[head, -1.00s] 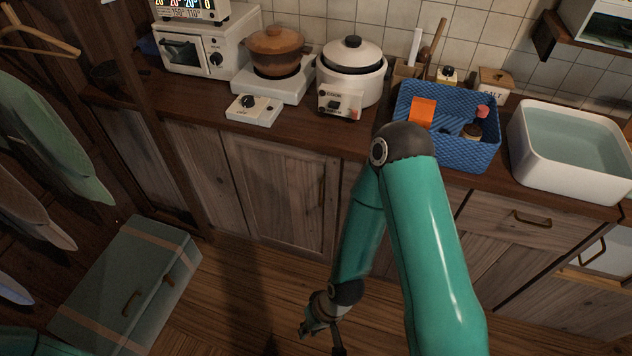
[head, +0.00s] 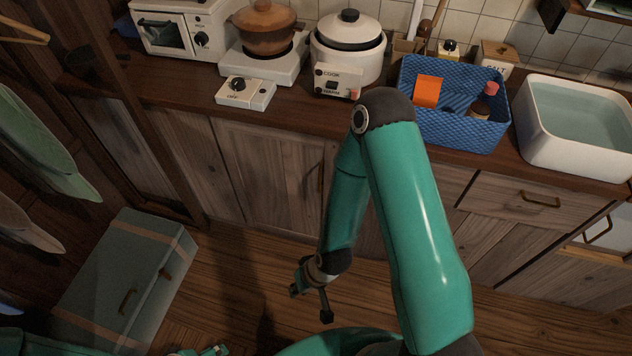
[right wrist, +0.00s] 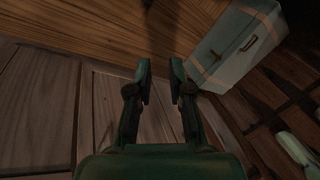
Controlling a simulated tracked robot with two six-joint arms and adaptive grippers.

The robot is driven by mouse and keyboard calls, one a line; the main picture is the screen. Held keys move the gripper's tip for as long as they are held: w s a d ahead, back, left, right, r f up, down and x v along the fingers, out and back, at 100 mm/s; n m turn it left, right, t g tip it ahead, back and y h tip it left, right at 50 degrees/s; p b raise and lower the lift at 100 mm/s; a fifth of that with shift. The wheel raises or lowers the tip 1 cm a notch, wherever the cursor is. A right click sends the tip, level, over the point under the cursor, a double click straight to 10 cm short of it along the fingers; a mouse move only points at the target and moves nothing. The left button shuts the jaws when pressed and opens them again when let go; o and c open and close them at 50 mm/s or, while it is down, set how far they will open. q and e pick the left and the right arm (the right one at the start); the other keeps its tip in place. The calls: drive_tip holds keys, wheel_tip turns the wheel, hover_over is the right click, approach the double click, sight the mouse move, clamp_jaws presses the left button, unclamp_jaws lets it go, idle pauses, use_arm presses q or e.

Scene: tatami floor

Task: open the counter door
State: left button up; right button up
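The wooden counter door (head: 268,180) is a framed panel on the counter front, left of my right arm in the head view. It looks shut. Its upright handle (head: 320,182) is on its right side, close to my right forearm. My right gripper (head: 311,291) hangs low in front of the counter, below the handle and apart from it. In the right wrist view its two fingers (right wrist: 161,72) are apart with nothing between them. Part of my left gripper (head: 203,351) shows at the bottom edge; its fingers are mostly cut off. My right arm hides the counter front right of the handle.
A grey-green suitcase (head: 125,285) lies on the floor at left, also in the right wrist view (right wrist: 236,48). A blue basket (head: 452,132) and a white basin (head: 535,150) stand on the countertop. Floor (head: 225,280) between suitcase and right gripper is clear.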

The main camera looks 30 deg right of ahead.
drive_tip(key=w+d+f+m+t+h+b, duration=0.1)
drive_tip(key=w+d+f+t+h+b, duration=0.15)
drive_tip(key=w+f+b, duration=0.3)
drive_tip(key=m+t+h+b, duration=0.4)
drive_tip(key=t+h+b, duration=0.7)
drive_tip(key=b, duration=0.5)
approach(320, 178)
drive_tip(key=shift+g+h, duration=0.35)
drive_tip(key=shift+g, duration=0.4)
drive_tip(key=x, duration=1)
drive_tip(key=shift+w+a+r+p, duration=0.3)
drive_tip(key=shift+w+r, duration=0.05)
drive_tip(key=shift+w, duration=0.1)
drive_tip(key=shift+c, duration=0.2)
clamp_jaws()
